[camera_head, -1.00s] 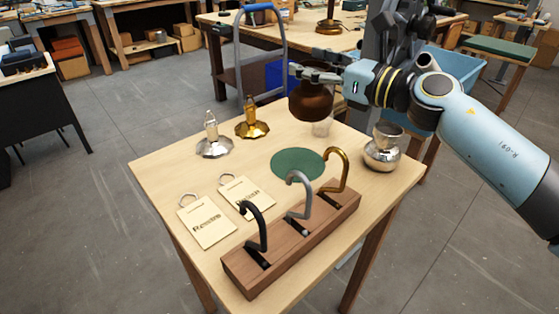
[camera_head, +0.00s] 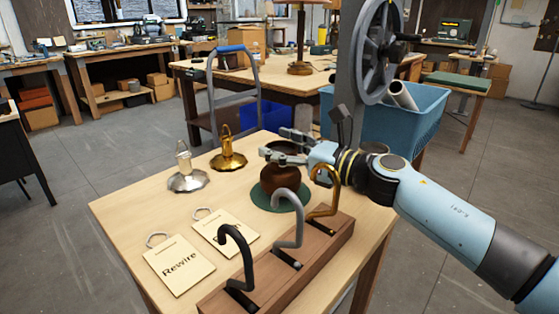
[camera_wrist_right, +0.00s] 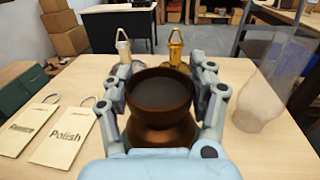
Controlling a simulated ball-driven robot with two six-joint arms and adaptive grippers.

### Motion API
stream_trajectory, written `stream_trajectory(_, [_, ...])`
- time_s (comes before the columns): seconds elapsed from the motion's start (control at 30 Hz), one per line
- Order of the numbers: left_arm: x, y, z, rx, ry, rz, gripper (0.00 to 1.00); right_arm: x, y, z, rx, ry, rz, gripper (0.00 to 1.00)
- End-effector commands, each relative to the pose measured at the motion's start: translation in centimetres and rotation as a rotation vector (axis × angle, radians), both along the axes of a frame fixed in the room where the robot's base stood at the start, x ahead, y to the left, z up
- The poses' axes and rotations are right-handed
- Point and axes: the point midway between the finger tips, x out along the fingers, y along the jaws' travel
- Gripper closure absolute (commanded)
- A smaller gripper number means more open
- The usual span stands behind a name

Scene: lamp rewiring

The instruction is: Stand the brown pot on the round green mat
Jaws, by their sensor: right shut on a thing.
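The brown pot (camera_head: 281,182) is upright over the round green mat (camera_head: 262,197), near the mat's middle in the head view. Whether its base touches the mat cannot be told, as the hooks and the arm partly hide it. My right gripper (camera_head: 285,153) is shut around the pot's neck. In the right wrist view the dark mouth of the pot (camera_wrist_right: 160,97) faces up between the fingers of the right gripper (camera_wrist_right: 163,95). My left gripper is not in view.
A wooden block with black, grey and brass hooks (camera_head: 290,262) stands close in front of the mat. Silver (camera_head: 187,178) and gold (camera_head: 228,156) lamp bases stand behind left. Tags marked Rewire (camera_head: 179,264) and Polish (camera_wrist_right: 65,138) lie left. A clear glass shade (camera_wrist_right: 262,105) is right of the pot.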

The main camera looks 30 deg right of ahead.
Motion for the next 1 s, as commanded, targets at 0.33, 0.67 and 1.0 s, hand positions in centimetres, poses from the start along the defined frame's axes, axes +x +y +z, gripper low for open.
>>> stream_trajectory(0.33, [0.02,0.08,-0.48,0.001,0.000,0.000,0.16,0.03,0.03,-1.01,0.001,-0.003,0.001,1.00])
stream_trajectory(0.67, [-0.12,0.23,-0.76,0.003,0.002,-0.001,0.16,0.01,0.00,-1.36,0.000,-0.001,0.000,0.18])
stream_trajectory(1.0, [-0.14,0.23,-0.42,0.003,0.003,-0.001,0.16,0.01,0.00,-1.01,0.000,-0.001,0.000,0.17])
